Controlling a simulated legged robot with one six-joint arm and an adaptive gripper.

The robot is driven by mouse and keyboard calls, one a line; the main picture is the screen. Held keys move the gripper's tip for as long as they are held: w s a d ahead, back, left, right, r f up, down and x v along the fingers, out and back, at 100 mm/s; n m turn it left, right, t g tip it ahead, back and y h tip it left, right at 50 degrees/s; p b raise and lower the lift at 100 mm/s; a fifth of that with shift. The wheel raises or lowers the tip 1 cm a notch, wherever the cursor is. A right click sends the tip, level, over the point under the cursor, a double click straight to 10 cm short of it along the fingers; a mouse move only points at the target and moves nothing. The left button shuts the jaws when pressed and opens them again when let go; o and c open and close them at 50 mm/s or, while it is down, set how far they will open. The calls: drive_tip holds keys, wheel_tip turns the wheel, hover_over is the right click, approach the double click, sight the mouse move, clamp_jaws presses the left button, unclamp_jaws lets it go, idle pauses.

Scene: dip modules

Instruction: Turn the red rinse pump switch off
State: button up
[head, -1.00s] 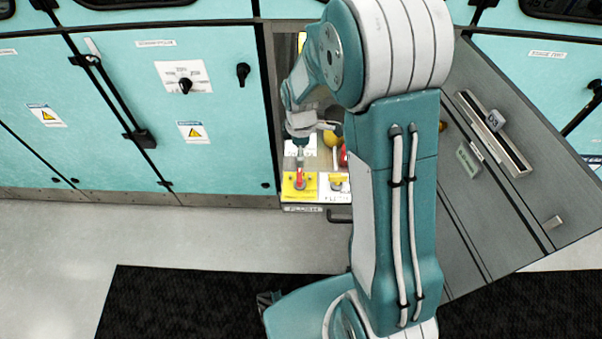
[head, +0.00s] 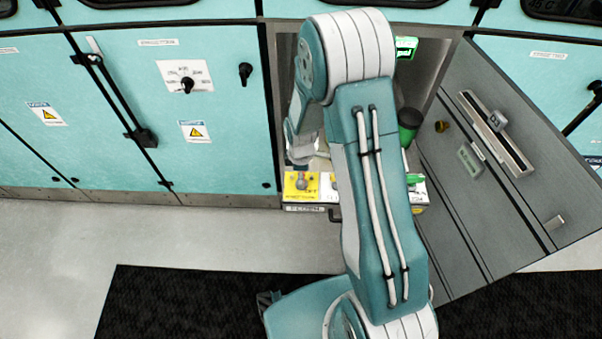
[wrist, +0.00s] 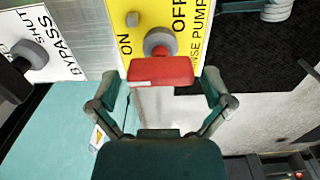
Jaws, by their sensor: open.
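The rinse pump switch has a red handle (wrist: 160,71) on a round grey hub (wrist: 159,43), mounted on a yellow plate (wrist: 190,20) marked ON at left and OFF at right in the wrist view. My gripper (wrist: 160,82) is open, with one finger on each side of the red handle. I cannot tell whether either finger touches it. In the head view the yellow plate (head: 291,195) shows below my gripper, at the front of the open cabinet. The red handle cannot be made out there.
A white plate (wrist: 57,66) marked BYPASS and SHUT, with a black handle (wrist: 14,80), lies left of the switch in the wrist view. The open grey cabinet door (head: 500,160) stands to the right. A green container (head: 408,130) is inside the cabinet. Dark mat (head: 180,300) covers the floor.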

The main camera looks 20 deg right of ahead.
drive_tip(key=c, duration=1)
drive_tip(key=shift+o, duration=0.2)
drive_tip(key=shift+m, duration=0.3)
drive_tip(key=m, duration=0.3)
drive_tip(key=shift+m, duration=0.4)
drive_tip(key=m, duration=0.4)
drive_tip(key=shift+s+d+m, duration=0.1)
drive_tip(key=shift+m, duration=0.2)
drive_tip(key=m, duration=0.4)
drive_tip(key=shift+f+m, duration=0.1)
drive_tip(key=shift+m, duration=2.4)
